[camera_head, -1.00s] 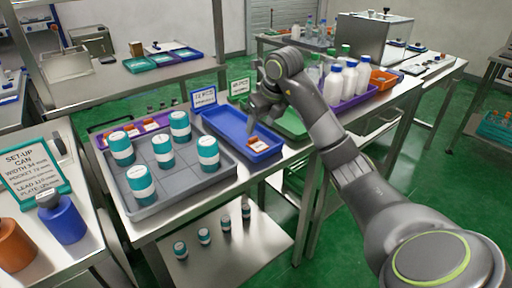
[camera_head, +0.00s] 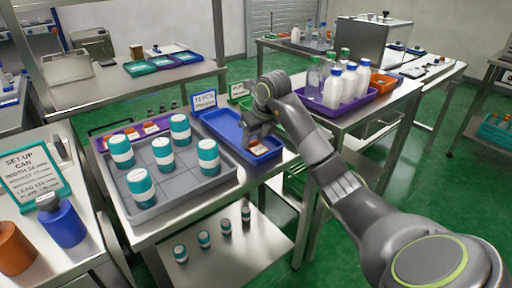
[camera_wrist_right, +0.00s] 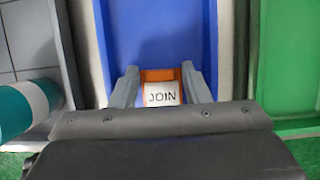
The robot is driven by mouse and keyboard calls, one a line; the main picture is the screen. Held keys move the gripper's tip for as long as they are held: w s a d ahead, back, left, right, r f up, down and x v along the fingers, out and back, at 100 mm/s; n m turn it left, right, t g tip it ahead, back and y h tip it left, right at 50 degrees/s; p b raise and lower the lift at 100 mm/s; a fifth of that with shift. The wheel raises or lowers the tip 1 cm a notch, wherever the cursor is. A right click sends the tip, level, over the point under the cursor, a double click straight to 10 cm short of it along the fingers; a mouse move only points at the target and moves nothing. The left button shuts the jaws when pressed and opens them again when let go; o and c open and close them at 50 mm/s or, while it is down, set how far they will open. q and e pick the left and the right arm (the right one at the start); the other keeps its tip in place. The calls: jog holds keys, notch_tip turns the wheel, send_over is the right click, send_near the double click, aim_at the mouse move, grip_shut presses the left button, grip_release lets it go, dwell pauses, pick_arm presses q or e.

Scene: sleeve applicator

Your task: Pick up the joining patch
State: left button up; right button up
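The joining patch, orange with a white label reading JOIN (camera_wrist_right: 162,94), lies in the long blue tray (camera_wrist_right: 160,30). In the head view the patch (camera_head: 258,150) shows at the near end of the blue tray (camera_head: 218,124), partly hidden by my right gripper (camera_head: 257,141). In the right wrist view my right gripper (camera_wrist_right: 161,85) points down into the tray, with its fingers apart, one on each side of the patch. Whether the fingers touch the patch is not clear. My left gripper is not in view.
A grey divided tray (camera_head: 190,190) with several teal-and-white cans stands left of the blue tray. A green tray (camera_wrist_right: 290,60) lies to the right. A purple tray (camera_head: 345,108) with white bottles stands farther right, near my right arm.

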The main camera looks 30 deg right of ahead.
jog(key=shift+r, duration=0.1)
notch_tip(320, 180, up, 4)
jog(key=shift+r, duration=0.15)
notch_tip(320, 180, up, 4)
jog(key=p, duration=0.3)
pick_arm(q)
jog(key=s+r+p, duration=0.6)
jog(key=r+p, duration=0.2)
jog(key=p, duration=0.2)
pick_arm(e)
notch_tip(320, 180, up, 11)
send_over(254, 141)
pick_arm(q)
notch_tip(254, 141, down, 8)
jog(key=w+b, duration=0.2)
jog(key=b, duration=0.7)
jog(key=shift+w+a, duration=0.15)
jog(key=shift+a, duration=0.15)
pick_arm(e)
notch_tip(254, 141, down, 10)
jog(key=shift+s+r, duration=0.15)
jog(key=shift+r, duration=0.1)
jog(key=shift+a, duration=0.1)
